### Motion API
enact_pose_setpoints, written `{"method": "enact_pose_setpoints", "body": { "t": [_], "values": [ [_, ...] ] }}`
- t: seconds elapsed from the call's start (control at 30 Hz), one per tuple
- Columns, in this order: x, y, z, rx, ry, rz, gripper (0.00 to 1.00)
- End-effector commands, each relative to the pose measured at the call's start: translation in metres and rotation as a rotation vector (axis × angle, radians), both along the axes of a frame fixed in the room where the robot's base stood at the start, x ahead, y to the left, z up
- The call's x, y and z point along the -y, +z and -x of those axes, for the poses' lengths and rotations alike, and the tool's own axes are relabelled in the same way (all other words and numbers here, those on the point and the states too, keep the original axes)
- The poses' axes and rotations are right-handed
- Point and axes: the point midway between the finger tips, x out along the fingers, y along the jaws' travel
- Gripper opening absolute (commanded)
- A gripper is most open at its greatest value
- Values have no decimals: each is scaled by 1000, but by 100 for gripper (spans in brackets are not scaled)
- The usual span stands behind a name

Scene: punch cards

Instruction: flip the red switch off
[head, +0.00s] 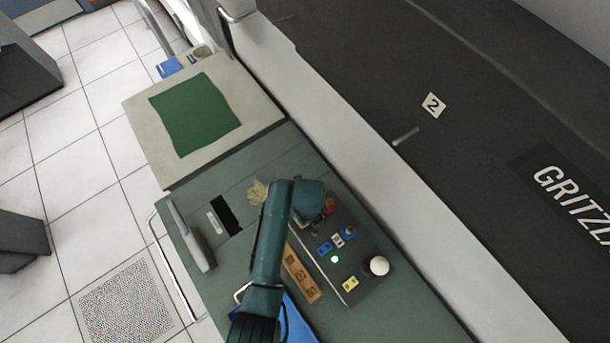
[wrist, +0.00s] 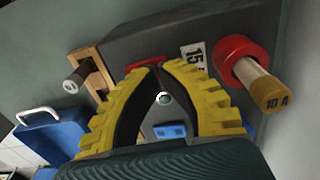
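The red switch appears to be the narrow red piece (wrist: 145,62) just beyond my fingertips in the wrist view. It is partly hidden, so its position cannot be told. My gripper (wrist: 161,68) has yellow ribbed fingers whose tips come together beside the red piece. I see nothing clearly held between them, and contact with the red piece cannot be told. A small pale round piece (wrist: 165,98) shows in the gap between the fingers. In the head view my gripper (head: 318,217) is over the upper part of the dark control panel (head: 357,294), mostly hidden by my arm.
A red round holder with a brass "10 A" cylinder (wrist: 271,93) stands close to the right finger. The panel also has a white knob (head: 378,265) and blue knob (head: 349,232). A wooden block (head: 300,274) lies beside it.

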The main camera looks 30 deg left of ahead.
Motion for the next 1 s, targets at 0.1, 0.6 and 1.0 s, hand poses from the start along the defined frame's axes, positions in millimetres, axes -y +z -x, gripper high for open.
{"method": "enact_pose_setpoints", "body": {
  "t": [0.1,0.6,1.0],
  "values": [
    [0,16,0,0,0,0,0],
    [0,59,0,0,0,0,0],
    [0,59,0,0,0,0,0]
  ]
}}
